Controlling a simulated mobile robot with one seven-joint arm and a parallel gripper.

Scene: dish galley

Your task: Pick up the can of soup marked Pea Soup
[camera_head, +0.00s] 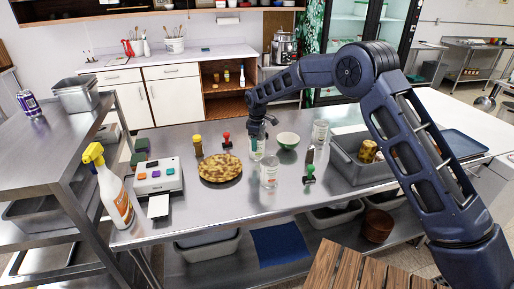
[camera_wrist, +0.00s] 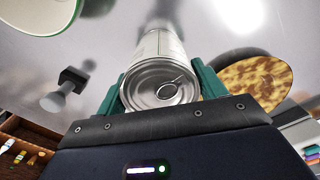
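A can (camera_head: 257,148) with a pale, green-edged label is upright on the steel table below my gripper (camera_head: 262,127). In the wrist view the can (camera_wrist: 160,85) shows its silver ring-pull lid between the two green fingers of my gripper (camera_wrist: 162,96). The fingers flank the can closely; I cannot tell whether they press on it. The writing on its label is too small to read, so I cannot confirm Pea Soup. Another pale can or jar (camera_head: 269,173) stands just in front of it, and a clear jar (camera_head: 320,132) stands to the right.
A green-topped stamp (camera_head: 309,174) is front right. A grey bin (camera_head: 345,160) stands further right. A spray bottle (camera_head: 113,195) is at the table's left end.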

